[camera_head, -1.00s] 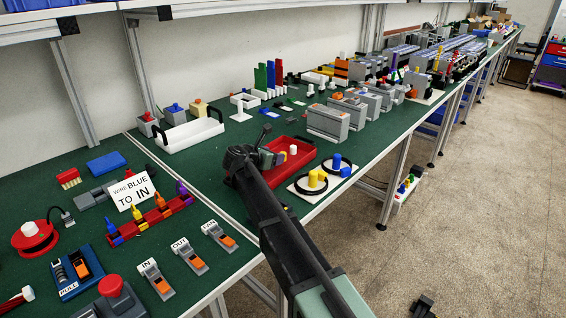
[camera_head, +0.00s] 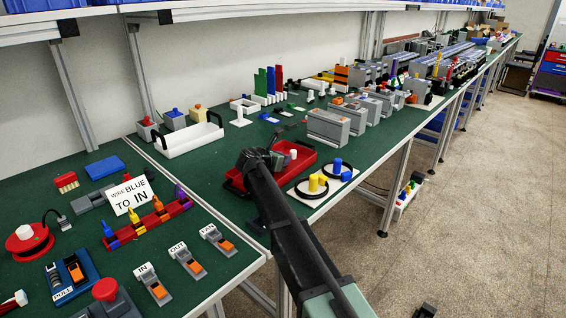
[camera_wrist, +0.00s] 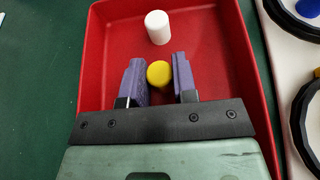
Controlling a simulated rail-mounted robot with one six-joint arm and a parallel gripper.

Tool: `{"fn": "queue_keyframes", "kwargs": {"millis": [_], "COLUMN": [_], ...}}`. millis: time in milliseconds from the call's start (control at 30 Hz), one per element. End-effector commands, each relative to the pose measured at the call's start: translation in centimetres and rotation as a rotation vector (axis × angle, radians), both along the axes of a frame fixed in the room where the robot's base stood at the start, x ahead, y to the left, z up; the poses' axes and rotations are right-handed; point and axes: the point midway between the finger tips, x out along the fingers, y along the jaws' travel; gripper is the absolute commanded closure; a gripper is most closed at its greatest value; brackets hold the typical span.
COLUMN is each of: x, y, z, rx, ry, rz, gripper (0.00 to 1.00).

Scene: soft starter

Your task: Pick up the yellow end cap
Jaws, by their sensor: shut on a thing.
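The yellow end cap (camera_wrist: 159,74) is a short round piece between the two purple fingers of my gripper (camera_wrist: 158,80) in the wrist view. My gripper is shut on it, over the floor of the red tray (camera_wrist: 238,62). I cannot tell whether the cap touches the tray floor. A white end cap (camera_wrist: 158,27) stands just beyond the fingers, apart from them. In the head view the red tray (camera_head: 304,166) and white cap (camera_head: 293,154) show beside my gripper (camera_head: 277,160); the yellow cap is not clearly visible there.
A white board (camera_head: 346,174) with yellow and blue pieces and black rings lies right of the tray, near the table's front edge. A white tray (camera_head: 190,140) with black handles stands behind to the left. A grey box (camera_head: 327,127) stands behind the red tray.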

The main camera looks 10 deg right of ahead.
Motion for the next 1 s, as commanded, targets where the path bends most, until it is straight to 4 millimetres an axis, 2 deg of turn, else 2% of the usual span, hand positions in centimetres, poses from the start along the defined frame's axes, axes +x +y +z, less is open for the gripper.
{"fn": "queue_keyframes", "kwargs": {"millis": [333,533,667,900,1000], "x": [0.0,0.0,0.0,0.0,0.0], "y": [0.0,0.0,0.0,0.0,0.0], "z": [0.4,2.5,5.5,14.4,17.4], "rx": [0.000,0.000,0.000,0.000,0.000], "ry": [0.000,0.000,0.000,0.000,0.000], "rz": [0.000,0.000,0.000,0.000,0.000], "gripper": [0.96,0.96,0.96,0.96,0.96]}}
